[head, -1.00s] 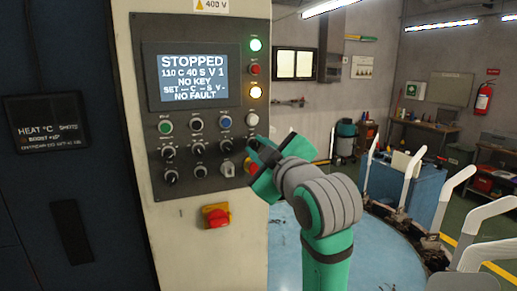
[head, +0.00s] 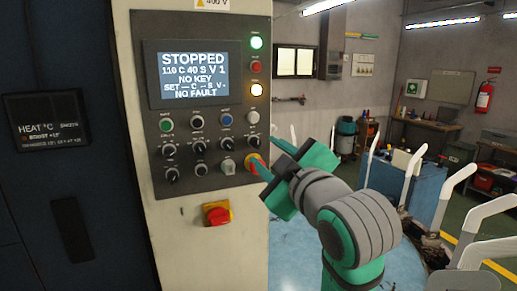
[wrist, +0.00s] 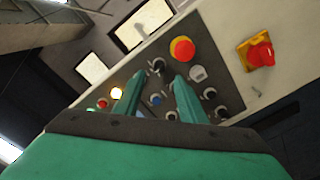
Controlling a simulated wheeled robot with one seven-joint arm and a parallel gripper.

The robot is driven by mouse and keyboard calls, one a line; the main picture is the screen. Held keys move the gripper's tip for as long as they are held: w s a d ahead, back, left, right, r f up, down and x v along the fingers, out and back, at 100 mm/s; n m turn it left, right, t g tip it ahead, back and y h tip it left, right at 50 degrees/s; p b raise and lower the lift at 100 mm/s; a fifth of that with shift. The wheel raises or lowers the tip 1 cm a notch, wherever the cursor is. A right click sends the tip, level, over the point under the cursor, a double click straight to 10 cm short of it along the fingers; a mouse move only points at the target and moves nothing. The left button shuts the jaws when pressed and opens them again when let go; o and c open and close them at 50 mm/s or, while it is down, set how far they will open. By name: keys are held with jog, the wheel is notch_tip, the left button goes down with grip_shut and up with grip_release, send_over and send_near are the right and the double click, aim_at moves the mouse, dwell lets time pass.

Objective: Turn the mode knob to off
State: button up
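The control panel (head: 200,105) carries rows of buttons and black rotary knobs. Their labels are too small to read, so I cannot tell which is the mode knob. One knob (head: 253,142) sits at the right end of the second row; in the wrist view this knob (wrist: 158,66) shows between and beyond my fingertips. Its exact setting is unclear. My gripper (head: 265,150) is in front of the panel's lower right edge. In the wrist view my gripper (wrist: 158,82) has its two green fingers apart, with nothing held.
A red and yellow emergency stop (wrist: 182,49) is close to my fingers. A grey key switch (head: 228,167) is left of it. A red-yellow rotary switch (head: 216,215) sits below the panel. The screen (head: 194,75) reads STOPPED, NO KEY, NO FAULT. Open room lies right of the cabinet.

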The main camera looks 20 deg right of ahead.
jog(key=s, duration=0.5)
jog(key=shift+s+d, duration=0.1)
jog(key=shift+d, duration=0.05)
